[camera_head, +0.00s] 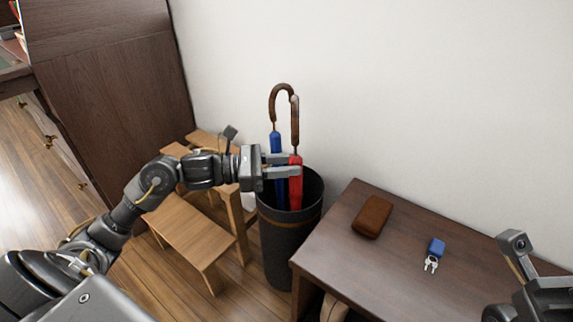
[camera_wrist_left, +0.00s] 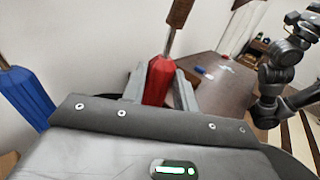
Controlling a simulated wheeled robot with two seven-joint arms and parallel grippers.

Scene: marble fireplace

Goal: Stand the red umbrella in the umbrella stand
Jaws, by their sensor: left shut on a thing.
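The red umbrella (camera_head: 296,185) has a brown handle and is upright. My left gripper (camera_head: 283,166) is shut on its red part, just above the mouth of the umbrella stand (camera_head: 287,244). The stand is a dark bin with a brown band. The red umbrella's lower part appears to be inside the stand's mouth; its tip is hidden. In the left wrist view, the red umbrella (camera_wrist_left: 159,80) is between my left fingers (camera_wrist_left: 159,92).
A blue umbrella (camera_head: 277,150) with a curved brown handle stands in the same stand. A wooden step stool (camera_head: 190,232) is left of it. The dark table (camera_head: 400,262) at right bears a brown case (camera_head: 372,216) and keys with a blue fob (camera_head: 436,247). The wall is behind.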

